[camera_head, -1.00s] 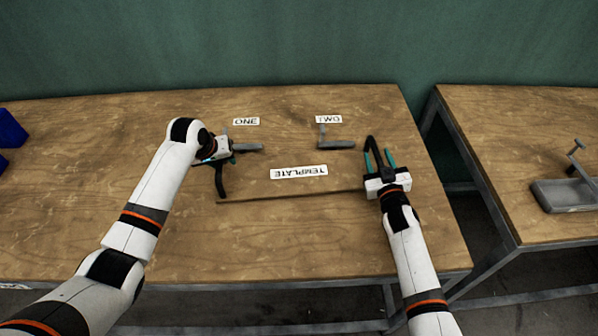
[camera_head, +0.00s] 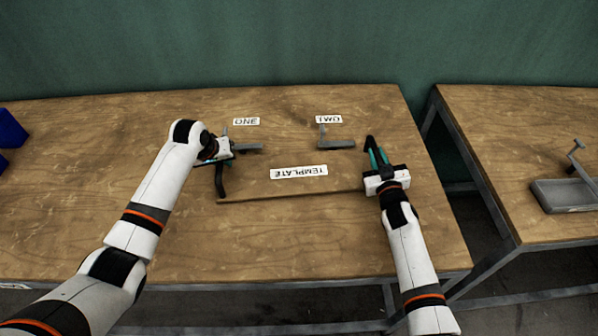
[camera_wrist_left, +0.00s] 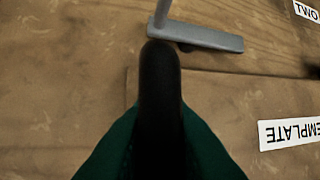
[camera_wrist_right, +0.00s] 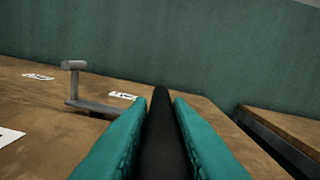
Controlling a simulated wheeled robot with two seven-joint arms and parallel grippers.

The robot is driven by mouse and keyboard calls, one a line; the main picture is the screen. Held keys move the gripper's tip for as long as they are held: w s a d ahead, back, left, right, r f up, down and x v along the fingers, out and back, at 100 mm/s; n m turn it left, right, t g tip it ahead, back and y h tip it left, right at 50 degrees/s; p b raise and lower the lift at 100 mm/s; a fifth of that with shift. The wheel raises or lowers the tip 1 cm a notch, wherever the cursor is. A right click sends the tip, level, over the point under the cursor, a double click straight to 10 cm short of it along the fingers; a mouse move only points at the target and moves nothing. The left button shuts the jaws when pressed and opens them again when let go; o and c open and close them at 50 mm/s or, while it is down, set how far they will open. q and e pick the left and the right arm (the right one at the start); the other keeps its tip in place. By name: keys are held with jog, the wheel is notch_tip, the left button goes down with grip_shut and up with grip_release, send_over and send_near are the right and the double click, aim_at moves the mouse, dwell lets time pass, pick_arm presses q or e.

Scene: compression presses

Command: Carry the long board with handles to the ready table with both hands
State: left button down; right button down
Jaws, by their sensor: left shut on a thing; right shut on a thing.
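The long board (camera_head: 290,187) lies on the wooden table, with a white TEMPLATE label (camera_head: 298,172) on it and a black handle at each end. My left gripper (camera_head: 222,160) is shut on the left handle (camera_head: 220,182); the dark handle (camera_wrist_left: 160,90) fills the space between the green fingers in the left wrist view. My right gripper (camera_head: 378,163) is shut on the right handle (camera_head: 371,146). In the right wrist view this black handle (camera_wrist_right: 161,130) stands between the green fingers. The board's right end is partly hidden by my right gripper.
Two grey presses, one by the ONE label (camera_head: 246,121) and one (camera_head: 337,144) by TWO (camera_head: 328,119), stand just behind the board. Blue bins (camera_head: 10,130) sit far left.

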pick_arm(q)
jog(key=shift+r, duration=0.15)
pick_arm(e)
jog(key=shift+r, duration=0.15)
